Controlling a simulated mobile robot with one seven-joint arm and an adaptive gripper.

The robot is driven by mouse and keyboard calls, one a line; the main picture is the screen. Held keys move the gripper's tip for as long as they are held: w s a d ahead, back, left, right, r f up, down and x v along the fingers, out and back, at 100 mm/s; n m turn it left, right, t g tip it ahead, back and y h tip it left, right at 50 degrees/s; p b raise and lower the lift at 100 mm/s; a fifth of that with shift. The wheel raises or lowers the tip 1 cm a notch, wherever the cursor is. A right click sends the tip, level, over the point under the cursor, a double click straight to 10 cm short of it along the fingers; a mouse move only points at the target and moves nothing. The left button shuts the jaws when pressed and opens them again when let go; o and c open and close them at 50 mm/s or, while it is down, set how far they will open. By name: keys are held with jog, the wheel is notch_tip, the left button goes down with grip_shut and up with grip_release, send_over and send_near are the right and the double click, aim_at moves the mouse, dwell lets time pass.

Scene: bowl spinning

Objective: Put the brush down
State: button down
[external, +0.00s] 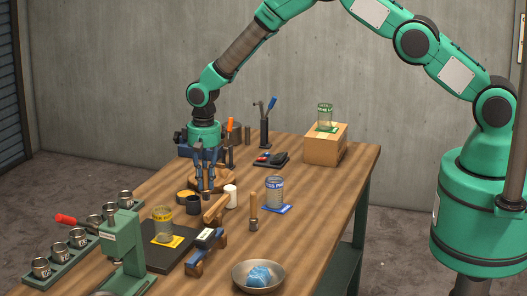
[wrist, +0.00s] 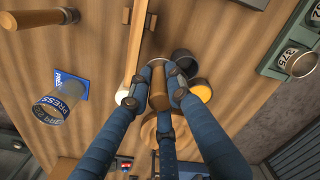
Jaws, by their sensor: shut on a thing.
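My gripper (external: 206,182) has blue jointed fingers and points down over the left back of the wooden table. In the wrist view my gripper (wrist: 157,92) is shut around a brown wooden handle (wrist: 157,78), which I take as the brush's. The handle is upright between the fingers; its bristles are hidden in both views. The gripper is just in front of a round wooden board (external: 222,177), which also shows behind the fingers in the wrist view. I cannot tell whether the brush touches the table.
Close by are a yellow-topped jar (external: 186,197), a dark jar (wrist: 183,60), a white cylinder (external: 230,196) and a wooden bar (external: 216,209). A wooden-handled tool (external: 253,212) stands to the right, near a glass (external: 275,191) on a blue mat.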

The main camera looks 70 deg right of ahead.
jog(key=shift+w+f+p, duration=0.15)
jog(key=shift+w+p, duration=0.15)
jog(key=shift+w, duration=1.8)
jog(key=shift+w+f+p, duration=0.15)
jog(key=shift+f+p, duration=0.15)
jog(key=shift+f, duration=0.6)
jog(key=shift+w+f+p, duration=0.15)
jog(key=shift+f+p, duration=0.1)
jog(key=shift+f, duration=0.65)
jog(key=shift+f, duration=0.15)
jog(key=c, duration=1.6)
grip_release()
jog(key=shift+r+b, duration=0.85)
jog(key=shift+r, duration=5.3)
